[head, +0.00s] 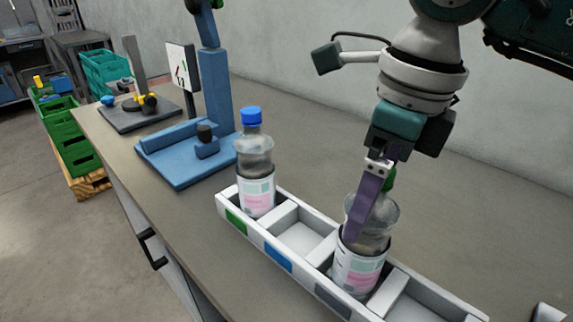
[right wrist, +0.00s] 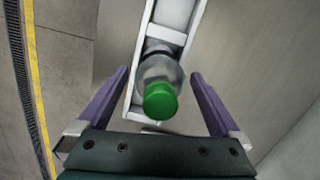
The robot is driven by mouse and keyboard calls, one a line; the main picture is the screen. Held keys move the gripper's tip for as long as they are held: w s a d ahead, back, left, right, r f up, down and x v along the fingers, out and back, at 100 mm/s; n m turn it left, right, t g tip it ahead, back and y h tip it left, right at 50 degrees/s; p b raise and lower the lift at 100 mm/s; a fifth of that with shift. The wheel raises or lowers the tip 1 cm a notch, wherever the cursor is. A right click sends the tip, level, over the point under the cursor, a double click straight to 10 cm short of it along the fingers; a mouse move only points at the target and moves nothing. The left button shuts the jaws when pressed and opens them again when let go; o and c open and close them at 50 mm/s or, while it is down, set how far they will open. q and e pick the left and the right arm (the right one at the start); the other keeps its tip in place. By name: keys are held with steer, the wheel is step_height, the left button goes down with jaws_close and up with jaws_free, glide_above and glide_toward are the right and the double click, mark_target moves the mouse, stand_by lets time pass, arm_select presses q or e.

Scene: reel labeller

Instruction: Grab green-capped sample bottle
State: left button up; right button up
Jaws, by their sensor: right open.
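The green-capped sample bottle (head: 360,262) stands upright in a compartment of the white rack (head: 299,240). It is clear, with a white and pink label, and its green cap is partly hidden behind my right gripper (head: 372,205) in the head view. In the right wrist view the green cap (right wrist: 160,101) lies between the two purple fingers of my right gripper (right wrist: 160,85), with a gap on each side. The right gripper is open, pointing down around the bottle's upper part. My left gripper is not in view.
A blue-capped bottle (head: 256,165) stands in the rack's far-left compartment, beside an empty compartment. A blue device (head: 190,150) stands behind it on the grey worktop. The wall runs behind the worktop.

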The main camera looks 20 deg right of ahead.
steer(key=shift+c, duration=0.2)
jaws_close()
stand_by(0.6)
